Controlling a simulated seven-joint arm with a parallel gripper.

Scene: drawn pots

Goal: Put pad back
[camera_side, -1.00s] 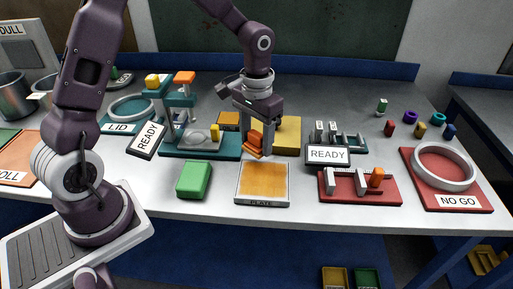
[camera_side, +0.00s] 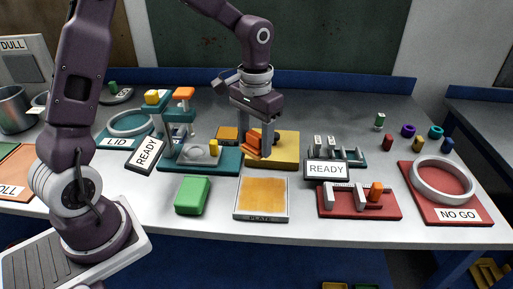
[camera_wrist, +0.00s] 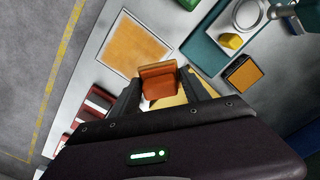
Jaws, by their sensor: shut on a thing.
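The orange pad (camera_side: 253,143) is between the fingers of my gripper (camera_side: 258,151), which is shut on it. In the wrist view the pad (camera_wrist: 158,82) shows between the two dark fingertips (camera_wrist: 160,88). In the side view it overlaps the left part of a yellow block (camera_side: 285,150); I cannot tell whether they touch. The flat plate (camera_side: 262,212), with an orange-tan top, lies in front of the gripper, apart from the pad. The plate also shows in the wrist view (camera_wrist: 133,45).
A teal fixture (camera_side: 200,160) stands left of the gripper, with a small dark-edged orange tray (camera_side: 228,133) behind. A green block (camera_side: 192,194) lies left of the plate. A READY sign (camera_side: 327,169) and a red fixture (camera_side: 385,207) are to the right.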

